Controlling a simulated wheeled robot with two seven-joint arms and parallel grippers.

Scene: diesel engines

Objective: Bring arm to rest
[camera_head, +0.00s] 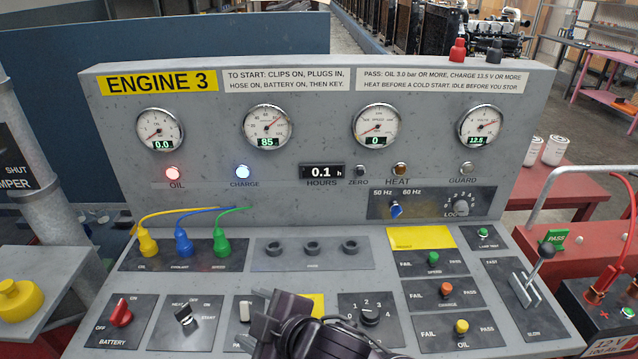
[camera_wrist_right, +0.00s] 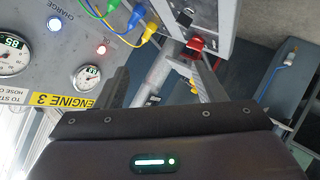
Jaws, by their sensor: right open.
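My right gripper (camera_head: 256,320) is in front of the lower part of the grey engine control panel (camera_head: 210,95), at the bottom of the head view. In the right wrist view my right gripper (camera_wrist_right: 165,75) shows two dark fingers spread apart with nothing held between them. The red battery switch (camera_head: 121,313) is left of the gripper, apart from it; it also shows beyond the fingers in the right wrist view (camera_wrist_right: 196,46). The gripper and wrist hide part of the panel's lower middle. My left gripper is not in view.
Yellow, blue and green plugs (camera_head: 183,243) sit in sockets on the panel. The key switch (camera_head: 184,315) is just left of the gripper, and a numbered knob (camera_head: 370,315) is to its right. A lever (camera_head: 535,270) stands at right, near a battery (camera_head: 608,318).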

